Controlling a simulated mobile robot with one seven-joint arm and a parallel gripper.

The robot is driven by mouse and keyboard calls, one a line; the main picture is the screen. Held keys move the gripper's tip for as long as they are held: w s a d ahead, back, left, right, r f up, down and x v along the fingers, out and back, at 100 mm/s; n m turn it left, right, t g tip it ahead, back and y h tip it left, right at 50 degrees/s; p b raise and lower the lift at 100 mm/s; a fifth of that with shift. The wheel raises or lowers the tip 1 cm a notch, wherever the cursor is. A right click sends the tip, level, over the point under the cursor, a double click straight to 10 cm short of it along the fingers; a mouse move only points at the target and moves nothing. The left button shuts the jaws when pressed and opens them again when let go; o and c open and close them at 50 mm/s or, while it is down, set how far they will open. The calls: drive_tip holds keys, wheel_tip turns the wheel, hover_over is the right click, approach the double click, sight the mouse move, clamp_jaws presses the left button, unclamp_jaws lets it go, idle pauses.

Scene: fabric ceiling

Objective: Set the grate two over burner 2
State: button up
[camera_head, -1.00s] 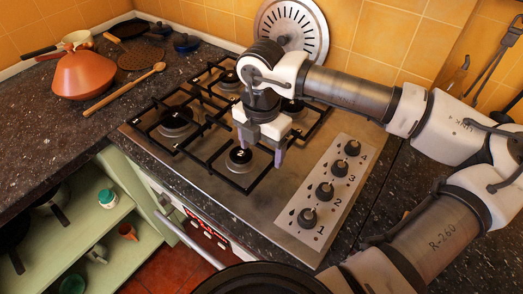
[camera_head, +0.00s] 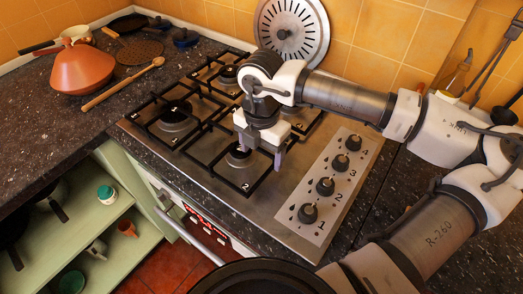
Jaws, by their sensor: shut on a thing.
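Grate two (camera_head: 246,188), a black square frame with a white 2 on its front corner, is at the front right of the steel hob (camera_head: 205,185). It lies over burner 2 (camera_head: 238,159), whose round cap shows between the bars. I cannot tell whether its feet touch the hob. My gripper (camera_head: 262,148) points down at the grate's back right part and is shut on it. The gripper hides that part of the grate and some of the hob behind.
Another black grate (camera_head: 166,133) sits on the left burner, close beside grate two. More grates stand behind. Control knobs (camera_head: 326,187) line the hob's right side. A steel disc (camera_head: 292,35) leans on the tiled wall. An orange pot (camera_head: 82,72) and wooden spoon (camera_head: 123,84) lie left.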

drive_tip(key=shift+f, duration=0.2)
drive_tip(key=shift+r, duration=0.1)
drive_tip(key=o, duration=1.3)
drive_tip(key=shift+r+p, duration=0.75)
drive_tip(key=shift+p, duration=0.3)
wheel_tip(320, 180, up, 12)
drive_tip(key=b, duration=0.2)
drive_tip(key=shift+f+b, duration=0.2)
drive_tip(key=shift+b, duration=0.2)
